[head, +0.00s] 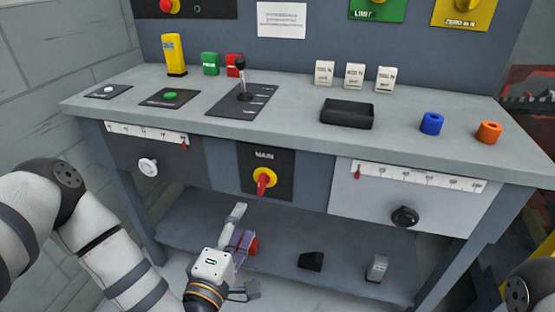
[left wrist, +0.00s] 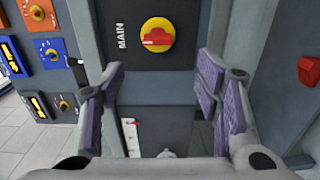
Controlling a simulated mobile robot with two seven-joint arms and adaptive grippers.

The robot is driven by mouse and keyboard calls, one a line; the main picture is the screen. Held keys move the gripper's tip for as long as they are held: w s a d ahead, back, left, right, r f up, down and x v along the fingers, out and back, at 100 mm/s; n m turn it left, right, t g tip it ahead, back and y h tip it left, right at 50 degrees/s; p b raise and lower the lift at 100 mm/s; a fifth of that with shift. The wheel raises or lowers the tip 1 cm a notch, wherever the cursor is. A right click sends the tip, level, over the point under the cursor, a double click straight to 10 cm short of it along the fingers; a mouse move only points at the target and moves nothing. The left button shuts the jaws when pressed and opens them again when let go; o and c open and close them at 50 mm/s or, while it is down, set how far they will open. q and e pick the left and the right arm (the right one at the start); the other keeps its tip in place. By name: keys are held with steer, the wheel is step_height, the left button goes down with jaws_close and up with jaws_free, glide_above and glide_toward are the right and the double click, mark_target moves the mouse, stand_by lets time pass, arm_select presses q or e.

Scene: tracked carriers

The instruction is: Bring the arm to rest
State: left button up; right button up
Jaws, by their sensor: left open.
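My left arm comes in from the left in the head view. Its gripper (head: 244,254) is open and empty, low in front of the bench, below the MAIN switch. The MAIN switch (head: 264,178) has a red handle on a yellow disc and a dark plate. In the head view its handle points roughly down. In the left wrist view the switch (left wrist: 157,37) shows ahead, beyond the gap between the spread purple-padded fingers (left wrist: 165,95), and nothing touches it. My right gripper is out of view; only a piece of my right arm shows at the lower right corner.
The grey bench top (head: 215,100) carries a joystick (head: 243,92), a black tray (head: 347,113), and blue (head: 432,123) and orange (head: 489,132) rings. A red block (head: 253,247) is close behind my left gripper. A black block (head: 311,261) stands on the lower shelf.

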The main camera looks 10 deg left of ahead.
arm_select(q)
steer(key=s+d+f+m+g+h+p, duration=0.25)
steer(key=s+f+m+g, duration=0.35)
steer(key=s, duration=0.4)
steer(key=s+d+f+m+g+h+p, duration=0.1)
steer(key=s+d+f+m+g+p, duration=0.15)
steer(key=s+f+m+g, duration=0.55)
steer(key=s+a+r+m+g+y+p, duration=0.1)
steer(key=s+a, duration=0.4)
steer(key=s, duration=0.6)
steer(key=s+a+r+m+g+y, duration=0.2)
steer(key=s+a+r+g+y, duration=0.1)
steer(key=s, duration=0.9)
steer(key=a+r+g, duration=0.1)
steer(key=a+g, duration=0.1)
steer(key=shift+g+p, duration=0.3)
steer(key=shift+p, duration=0.05)
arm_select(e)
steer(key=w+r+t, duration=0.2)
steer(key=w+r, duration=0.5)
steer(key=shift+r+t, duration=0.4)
